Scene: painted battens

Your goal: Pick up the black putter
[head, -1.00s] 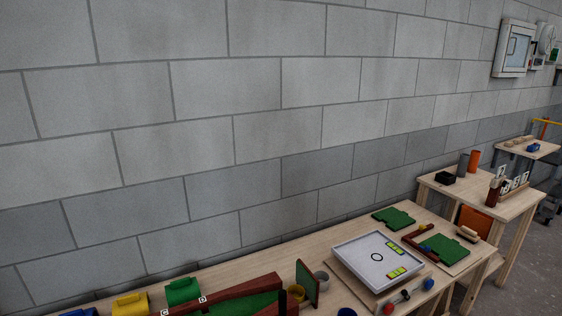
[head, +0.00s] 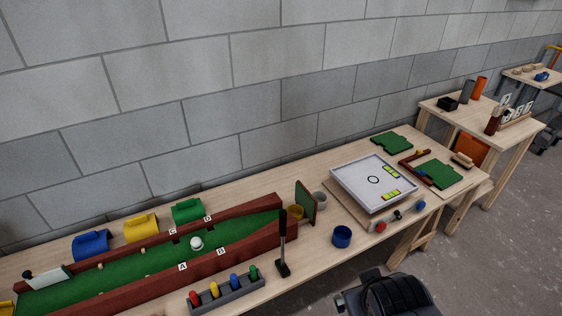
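The black putter (head: 282,242) stands upright near the front edge of the wooden table, its foot resting on the tabletop. My gripper's fingertips are not in view.
The green lane (head: 130,268) with red-brown walls holds a white ball (head: 197,243). A peg rack (head: 228,292) and a blue cup (head: 342,237) flank the putter. A white tray (head: 345,181) lies to the right. Bare tabletop shows behind the cup.

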